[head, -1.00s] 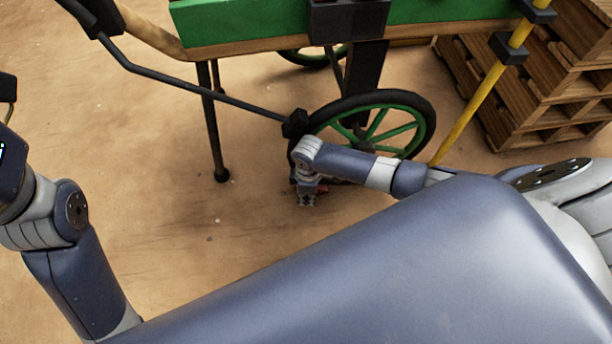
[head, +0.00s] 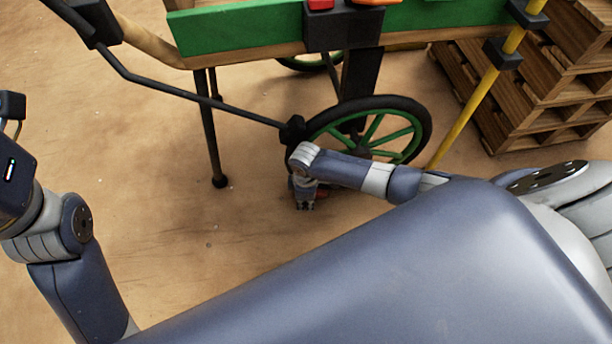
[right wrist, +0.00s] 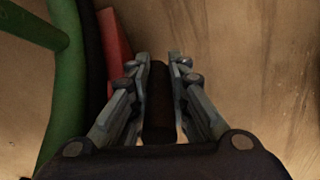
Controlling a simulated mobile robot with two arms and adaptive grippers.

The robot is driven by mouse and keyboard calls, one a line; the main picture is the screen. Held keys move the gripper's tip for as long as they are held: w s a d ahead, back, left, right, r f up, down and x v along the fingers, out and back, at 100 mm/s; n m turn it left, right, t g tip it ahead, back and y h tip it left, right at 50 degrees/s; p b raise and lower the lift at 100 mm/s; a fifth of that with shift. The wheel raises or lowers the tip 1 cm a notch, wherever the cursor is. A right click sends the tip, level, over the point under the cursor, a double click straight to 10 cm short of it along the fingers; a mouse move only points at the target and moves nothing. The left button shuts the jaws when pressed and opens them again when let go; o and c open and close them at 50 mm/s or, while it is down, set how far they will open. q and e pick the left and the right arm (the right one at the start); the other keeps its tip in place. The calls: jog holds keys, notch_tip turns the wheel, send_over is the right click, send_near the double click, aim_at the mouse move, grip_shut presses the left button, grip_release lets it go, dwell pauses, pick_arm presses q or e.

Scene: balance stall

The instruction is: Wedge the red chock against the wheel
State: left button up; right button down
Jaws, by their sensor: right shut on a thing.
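The red chock (head: 322,193) shows as a small patch beside the foot of the cart's near wheel (head: 425,128), a black tyre with green spokes. In the right wrist view the chock (right wrist: 117,48) lies left of the fingers, alongside the dark tyre (right wrist: 92,60). My right gripper (head: 305,206) is low beside the wheel. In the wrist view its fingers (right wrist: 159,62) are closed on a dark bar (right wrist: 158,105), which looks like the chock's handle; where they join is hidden. I cannot tell whether chock and tyre touch. My left arm is at the left, its fingers out of view.
The green cart (head: 240,32) stands over the wheel, with a dark leg (head: 213,140) to its left. A yellow pole (head: 470,95) and stacked wooden pallets (head: 530,95) are at the right. The floor left of my right gripper is clear.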

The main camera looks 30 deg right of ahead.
jog(key=c, duration=1.5)
grip_release()
jog(key=shift+s+d+f, duration=0.25)
jog(key=shift+s+d, duration=0.1)
jog(key=shift+c, duration=0.2)
jog(key=shift+o, duration=0.5)
jog(key=shift+a, duration=0.15)
jog(key=shift+w+r, duration=0.1)
jog(key=shift+a+r, duration=0.1)
jog(key=shift+r, duration=3.85)
jog(key=shift+d, duration=0.2)
